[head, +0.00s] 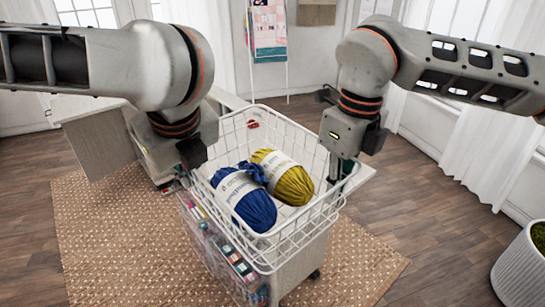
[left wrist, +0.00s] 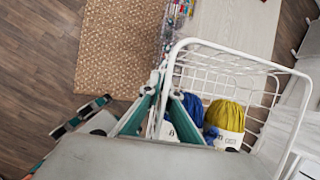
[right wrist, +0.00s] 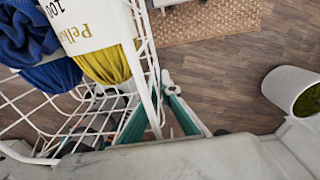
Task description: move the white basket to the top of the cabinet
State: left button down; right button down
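The white wire basket (head: 262,262) holds a blue yarn skein (head: 250,206) and a yellow yarn skein (head: 288,180). It is over the cabinet (head: 303,267) in the head view; whether its bottom touches the cabinet is hidden. My left gripper (head: 184,178) is at the basket's left rim; in the left wrist view its green fingers (left wrist: 157,80) close around the rim wire. My right gripper (head: 343,172) is at the right rim; in the right wrist view its fingers (right wrist: 165,85) close on that rim. The basket looks roughly level.
The cabinet's side racks (head: 225,255) hold colourful sewing supplies. A pale panel (head: 95,145) sticks out at the left. A woven rug (head: 110,230) lies below on the wooden floor. A white planter (head: 522,270) stands at the right. White curtains hang behind.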

pick_arm(q)
jog(key=shift+r, duration=0.1)
pick_arm(e)
jog(key=shift+d, duration=0.25)
pick_arm(q)
jog(key=shift+w, duration=0.15)
pick_arm(e)
jog(key=shift+w+f, duration=0.1)
